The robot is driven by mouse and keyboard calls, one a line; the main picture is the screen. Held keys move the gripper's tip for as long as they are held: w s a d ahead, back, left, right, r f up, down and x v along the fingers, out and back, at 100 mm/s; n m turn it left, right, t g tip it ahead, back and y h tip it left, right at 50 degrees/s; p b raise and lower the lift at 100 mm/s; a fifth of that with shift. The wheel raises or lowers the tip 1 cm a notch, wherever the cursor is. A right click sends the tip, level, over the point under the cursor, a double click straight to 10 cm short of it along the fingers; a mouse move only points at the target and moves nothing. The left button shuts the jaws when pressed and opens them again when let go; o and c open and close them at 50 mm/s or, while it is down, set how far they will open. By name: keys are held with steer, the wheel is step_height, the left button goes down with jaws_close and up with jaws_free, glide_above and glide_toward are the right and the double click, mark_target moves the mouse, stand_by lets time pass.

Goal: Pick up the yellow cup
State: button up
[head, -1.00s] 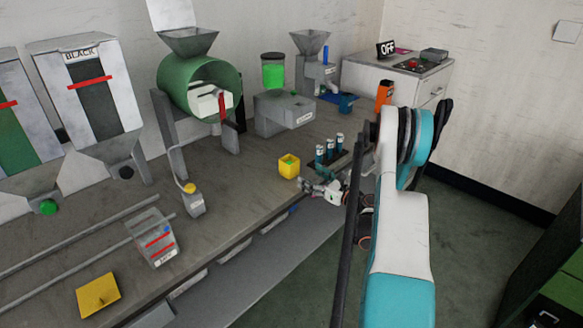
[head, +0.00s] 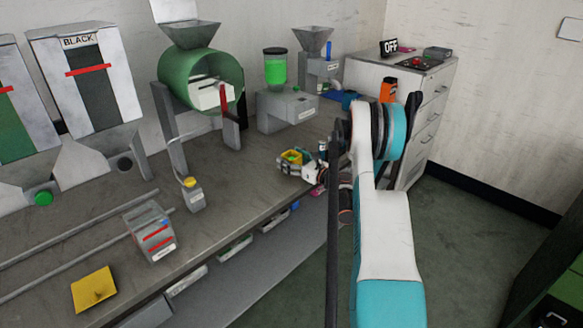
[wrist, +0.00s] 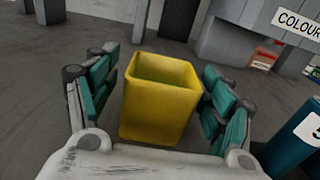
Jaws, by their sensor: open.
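The yellow cup (wrist: 158,108) is a square, open-topped cup standing upright on the bench. In the wrist view it sits between the two fingers of my gripper (wrist: 158,95), with a narrow gap showing on each side. My gripper is open around it. In the head view the cup (head: 291,155) is partly hidden by my gripper (head: 290,166), and something green shows at its top.
A blue cylinder (wrist: 295,140) stands close on the right in the wrist view. The green drum machine (head: 200,80) and a grey machine with a green container (head: 275,68) stand behind.

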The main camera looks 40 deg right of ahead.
steer(key=c, duration=1.2)
steer(key=shift+o, duration=0.2)
steer(key=shift+r, duration=0.1)
